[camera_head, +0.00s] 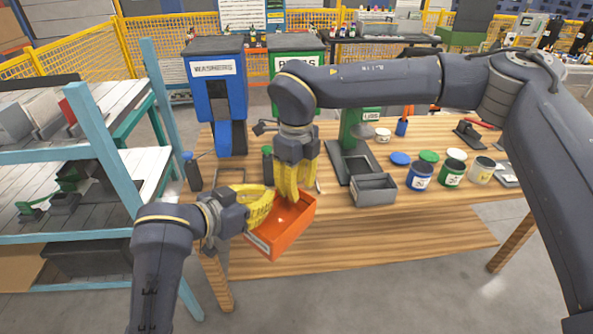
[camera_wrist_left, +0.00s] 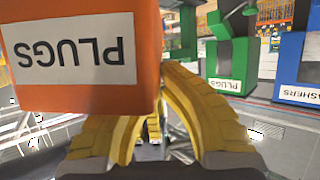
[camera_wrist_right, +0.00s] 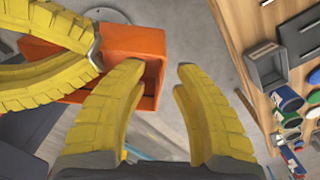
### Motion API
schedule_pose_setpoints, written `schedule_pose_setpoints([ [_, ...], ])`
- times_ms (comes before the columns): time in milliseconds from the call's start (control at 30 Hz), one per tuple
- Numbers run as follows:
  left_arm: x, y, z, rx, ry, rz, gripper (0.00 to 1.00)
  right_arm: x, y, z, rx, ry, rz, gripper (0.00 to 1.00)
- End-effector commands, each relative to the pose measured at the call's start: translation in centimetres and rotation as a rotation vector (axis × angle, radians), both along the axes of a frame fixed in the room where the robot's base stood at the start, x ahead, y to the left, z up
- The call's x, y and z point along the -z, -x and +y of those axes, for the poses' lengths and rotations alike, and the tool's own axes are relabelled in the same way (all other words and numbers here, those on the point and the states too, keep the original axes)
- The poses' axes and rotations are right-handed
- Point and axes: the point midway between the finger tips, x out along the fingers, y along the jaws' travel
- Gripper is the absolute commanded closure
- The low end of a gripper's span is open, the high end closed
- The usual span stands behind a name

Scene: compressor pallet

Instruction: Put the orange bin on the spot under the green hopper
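The orange bin (camera_head: 284,232), labelled PLUGS, is tilted at the table's front left edge in the head view. Its labelled wall (camera_wrist_left: 125,85) fills the upper left of the left wrist view. My left gripper (camera_head: 268,208) is closed on the bin's left rim. My right gripper (camera_head: 290,190) points down at the bin's far side. In the right wrist view its fingers (camera_wrist_right: 163,70) are apart, with the bin's end wall (camera_wrist_right: 153,75) near the left finger. The green hopper (camera_head: 318,46) stands at the back, partly behind my right arm; the spot under it is hidden.
A blue WASHERS hopper (camera_head: 215,75) stands left of the green one. A grey bin (camera_head: 374,190), a green stand (camera_head: 360,125) and several labelled pots (camera_head: 420,176) occupy the table's middle and right. A blue-framed shelf (camera_head: 95,130) stands at left. The table's front strip (camera_head: 400,240) is clear.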

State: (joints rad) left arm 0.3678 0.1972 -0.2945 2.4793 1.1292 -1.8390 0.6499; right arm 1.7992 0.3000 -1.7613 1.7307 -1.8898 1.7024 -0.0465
Motion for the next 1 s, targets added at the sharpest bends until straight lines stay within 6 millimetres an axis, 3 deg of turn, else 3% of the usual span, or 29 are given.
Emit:
schedule_pose_setpoints([
  [333, 0.0, 0.0, 0.0, 0.0, 0.001, -0.001, 1.0, 3.7, 0.1, 0.0, -0.001, 0.0, 0.002, 0.71],
  [867, 0.0, 0.0, 0.0, 0.0, 0.0, 0.0, 1.0, 4.5, 0.0, 0.0, 0.0, -0.001, -0.001, 0.69],
  [1000, 0.0, 0.0, 0.0, 0.0, 0.0, 0.0, 1.0, 4.5, 0.0, 0.0, 0.0, -0.001, 0.0, 0.85],
])
